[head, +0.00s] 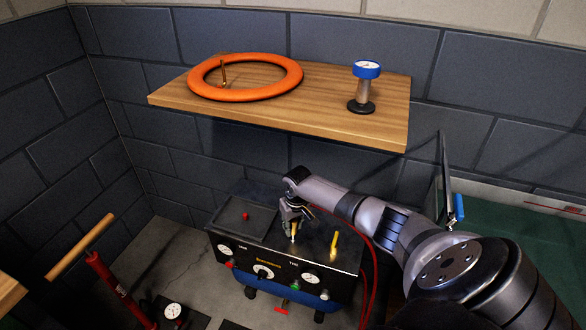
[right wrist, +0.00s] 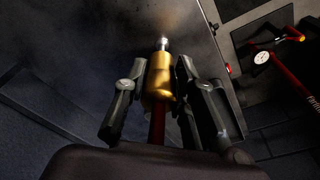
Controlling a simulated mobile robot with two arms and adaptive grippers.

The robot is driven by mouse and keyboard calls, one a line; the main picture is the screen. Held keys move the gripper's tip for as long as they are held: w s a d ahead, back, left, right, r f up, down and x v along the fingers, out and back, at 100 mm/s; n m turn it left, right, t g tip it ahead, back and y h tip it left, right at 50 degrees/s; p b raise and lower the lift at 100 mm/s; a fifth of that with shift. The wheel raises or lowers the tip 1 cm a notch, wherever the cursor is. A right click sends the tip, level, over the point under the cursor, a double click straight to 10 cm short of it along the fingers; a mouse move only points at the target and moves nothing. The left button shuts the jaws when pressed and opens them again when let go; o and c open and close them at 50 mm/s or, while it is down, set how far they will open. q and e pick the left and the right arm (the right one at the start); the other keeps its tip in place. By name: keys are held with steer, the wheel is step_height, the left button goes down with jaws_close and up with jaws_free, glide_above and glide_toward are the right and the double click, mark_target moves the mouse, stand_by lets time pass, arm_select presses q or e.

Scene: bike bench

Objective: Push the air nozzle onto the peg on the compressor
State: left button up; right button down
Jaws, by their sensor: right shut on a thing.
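The air nozzle (right wrist: 160,75) is brass with a silver tip and a red hose at its rear. In the right wrist view it lies between the fingers of my right gripper (right wrist: 165,90), which is shut on it. In the head view my right gripper (head: 292,221) is over the compressor top, with the nozzle (head: 294,230) pointing down. The compressor (head: 262,254) is black with gauges and a blue tank. A yellow peg (head: 334,243) stands on its top, to the right of the nozzle and apart from it. Whether the tip touches the top is unclear. My left gripper is not in view.
A red hose (head: 373,270) hangs down right of the compressor. A tray with a red piece (head: 246,216) is on the compressor's left. A red pump (head: 108,275) stands left.

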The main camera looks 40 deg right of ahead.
mark_target(294, 221)
steer(key=shift+f+b, duration=0.55)
steer(key=shift+f, duration=0.45)
steer(key=shift+f+b, duration=0.4)
steer(key=shift+f, duration=0.2)
steer(key=c, duration=1.2)
jaws_free()
steer(key=shift+c, duration=0.2)
steer(key=shift+r, duration=0.1)
steer(key=shift+s+a+r, duration=0.1)
steer(key=shift+s+r, duration=0.1)
steer(key=shift+r, duration=1.1)
steer(key=shift+s+r, duration=0.2)
steer(key=shift+r, duration=1.05)
steer(key=shift+s+a+r, duration=0.1)
steer(key=shift+s+r, duration=0.1)
steer(key=shift+r, duration=1.1)
steer(key=shift+r, duration=0.1)
